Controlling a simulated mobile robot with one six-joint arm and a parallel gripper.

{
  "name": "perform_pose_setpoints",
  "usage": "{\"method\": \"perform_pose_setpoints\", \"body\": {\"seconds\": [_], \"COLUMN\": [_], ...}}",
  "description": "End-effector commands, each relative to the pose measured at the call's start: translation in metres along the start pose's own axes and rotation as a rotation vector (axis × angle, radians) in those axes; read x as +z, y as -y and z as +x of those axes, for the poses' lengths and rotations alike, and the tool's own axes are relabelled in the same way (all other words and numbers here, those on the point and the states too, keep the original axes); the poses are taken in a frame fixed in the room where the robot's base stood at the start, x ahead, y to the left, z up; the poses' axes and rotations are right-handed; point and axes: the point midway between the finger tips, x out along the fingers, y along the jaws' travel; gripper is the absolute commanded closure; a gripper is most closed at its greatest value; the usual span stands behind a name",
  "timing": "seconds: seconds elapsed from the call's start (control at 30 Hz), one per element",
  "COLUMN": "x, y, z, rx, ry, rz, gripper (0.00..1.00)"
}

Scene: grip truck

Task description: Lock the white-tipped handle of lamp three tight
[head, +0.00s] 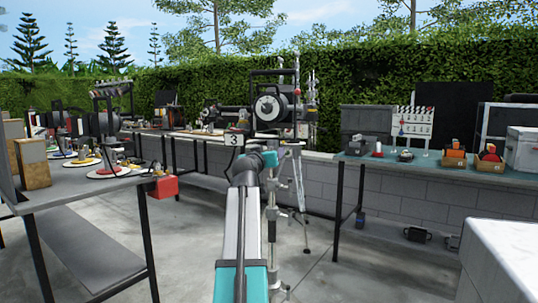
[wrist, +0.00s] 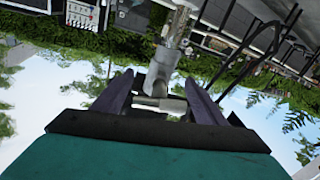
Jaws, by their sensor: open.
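Lamp three (head: 270,106) is a black lamp head with a round pale dial, on a metal stand (head: 299,180) with a "3" sign (head: 234,140) beside it. In the head view my arm reaches toward the stand, and its links hide my gripper's fingers. In the wrist view, which is upside down, my gripper (wrist: 160,82) is open. A grey metal fitting (wrist: 163,68) of the stand lies between its two dark fingers, with a short pale bar (wrist: 160,103) crossing nearer the palm. I cannot make out a white tip or whether the fingers touch the metal.
A grey table (head: 100,185) with lamps and discs stands at the left. A teal-topped table (head: 425,164) with a clapperboard (head: 413,121) and orange items in boxes is at the right, before a low block wall. A white surface (head: 505,255) is at the near right. Concrete floor lies between.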

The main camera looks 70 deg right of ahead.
Motion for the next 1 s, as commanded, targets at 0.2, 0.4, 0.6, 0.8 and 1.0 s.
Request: {"method": "perform_pose_setpoints", "body": {"seconds": [0.2,0.4,0.6,0.8,1.0], "x": [0.000,0.000,0.000,0.000,0.000], "y": [0.000,0.000,-0.001,-0.001,-0.001], "z": [-0.010,-0.027,-0.047,-0.066,-0.085], "rx": [0.000,-0.001,0.000,0.000,-0.001], "ry": [0.000,-0.001,-0.001,-0.001,0.000], "rz": [0.000,0.000,-0.001,0.000,0.001], "gripper": [0.34,0.34,0.34,0.34,0.34]}}
